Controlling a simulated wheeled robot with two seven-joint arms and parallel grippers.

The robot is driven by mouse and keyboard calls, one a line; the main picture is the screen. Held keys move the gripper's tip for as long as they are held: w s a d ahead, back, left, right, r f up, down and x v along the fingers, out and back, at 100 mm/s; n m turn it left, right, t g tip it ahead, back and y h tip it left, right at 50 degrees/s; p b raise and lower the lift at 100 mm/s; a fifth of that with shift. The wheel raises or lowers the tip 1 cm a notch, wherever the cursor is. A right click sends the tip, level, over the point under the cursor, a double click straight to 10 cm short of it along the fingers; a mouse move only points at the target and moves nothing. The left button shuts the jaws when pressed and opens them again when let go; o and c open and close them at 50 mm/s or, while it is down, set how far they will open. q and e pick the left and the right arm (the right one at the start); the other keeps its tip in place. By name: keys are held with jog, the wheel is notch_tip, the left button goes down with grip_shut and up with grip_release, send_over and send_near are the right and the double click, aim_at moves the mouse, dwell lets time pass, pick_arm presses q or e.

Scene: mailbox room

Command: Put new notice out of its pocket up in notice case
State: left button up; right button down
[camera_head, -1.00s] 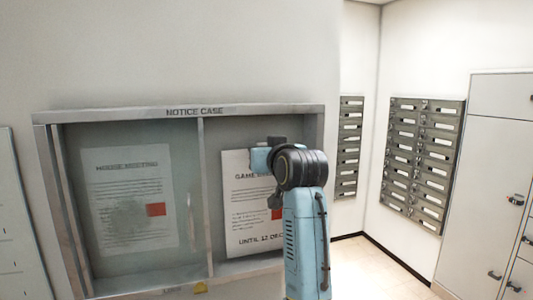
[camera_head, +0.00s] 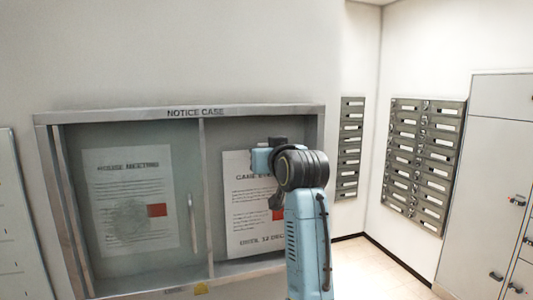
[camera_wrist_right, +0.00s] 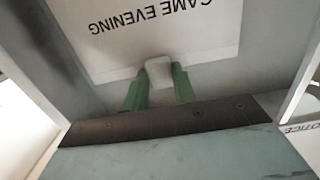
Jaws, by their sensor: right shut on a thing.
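The notice case (camera_head: 180,113) hangs on the wall with two bays. The left bay holds a "HOUSE MEETING" notice (camera_head: 120,190) that looks hazy. In the right bay a white "GAME EVENING" notice (camera_head: 238,208) stands upright against the back; my right arm hides its right side. In the right wrist view this notice (camera_wrist_right: 185,35) appears upside down. My right gripper (camera_wrist_right: 158,72), with green fingers, is shut on a white block or tab at the notice's top edge. In the head view the right fingertips are hidden behind the wrist. My left gripper is not in view.
A vertical divider (camera_head: 207,160) separates the two bays, and a handle (camera_head: 193,220) stands left of it. Mailboxes (camera_head: 423,165) and cabinets (camera_head: 500,120) are well to the right. A white panel (camera_head: 15,220) is at far left.

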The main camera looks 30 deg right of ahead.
jog(key=shift+w+d, duration=0.15)
jog(key=shift+w, duration=0.55)
jog(key=shift+s, duration=0.1)
jog(key=c, duration=1.1)
grip_release()
jog(key=shift+o, duration=0.2)
